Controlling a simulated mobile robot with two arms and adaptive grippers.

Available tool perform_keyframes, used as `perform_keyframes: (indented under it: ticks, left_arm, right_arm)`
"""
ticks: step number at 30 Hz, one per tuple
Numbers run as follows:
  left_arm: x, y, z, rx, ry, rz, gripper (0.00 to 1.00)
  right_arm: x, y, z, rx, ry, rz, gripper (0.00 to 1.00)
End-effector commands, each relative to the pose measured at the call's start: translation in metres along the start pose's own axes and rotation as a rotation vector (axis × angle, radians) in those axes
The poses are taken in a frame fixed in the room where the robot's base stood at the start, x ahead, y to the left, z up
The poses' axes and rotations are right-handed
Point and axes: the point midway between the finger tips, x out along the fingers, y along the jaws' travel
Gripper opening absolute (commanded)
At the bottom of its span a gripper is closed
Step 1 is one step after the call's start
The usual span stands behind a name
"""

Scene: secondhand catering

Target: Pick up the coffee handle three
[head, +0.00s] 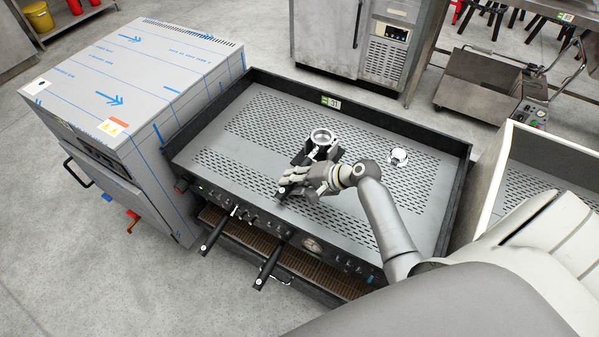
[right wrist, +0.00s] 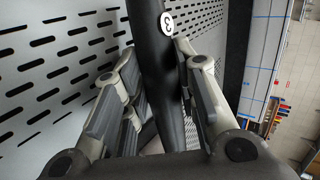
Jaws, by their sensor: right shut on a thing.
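The coffee handle three, a black handle with a metal ring head (head: 321,137), lies on the perforated top of the coffee machine (head: 270,115). In the right wrist view its black grip (right wrist: 152,75) bears a white round label with a 3. My right gripper (head: 300,183) is shut on this grip, with fingers on both sides of it in the wrist view (right wrist: 155,85). The handle is low over the machine top; whether it touches is not clear. My left gripper is not in view.
Two other black handles (head: 214,234) (head: 270,264) stick out from the machine's front. A round metal piece (head: 397,157) sits on the top to the right. Dark raised rims edge the top. A blue-marked steel unit (head: 130,70) stands left, an open-topped unit (head: 500,165) right.

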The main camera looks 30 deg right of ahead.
Motion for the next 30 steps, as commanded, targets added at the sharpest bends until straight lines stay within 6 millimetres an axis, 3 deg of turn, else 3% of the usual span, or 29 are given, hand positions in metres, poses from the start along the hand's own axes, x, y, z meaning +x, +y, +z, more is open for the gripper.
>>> perform_keyframes:
  ticks: [10,23,30]
  left_arm:
    - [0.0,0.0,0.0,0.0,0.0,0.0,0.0]
    - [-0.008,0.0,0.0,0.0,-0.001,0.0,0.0]
    - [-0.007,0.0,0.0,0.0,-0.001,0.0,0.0]
  right_arm:
    - [-0.019,-0.03,0.001,-0.011,0.004,-0.005,0.0]
    - [-0.049,-0.081,0.051,-0.01,0.003,-0.007,0.0]
    - [-0.055,-0.098,0.097,-0.006,0.001,-0.007,0.0]
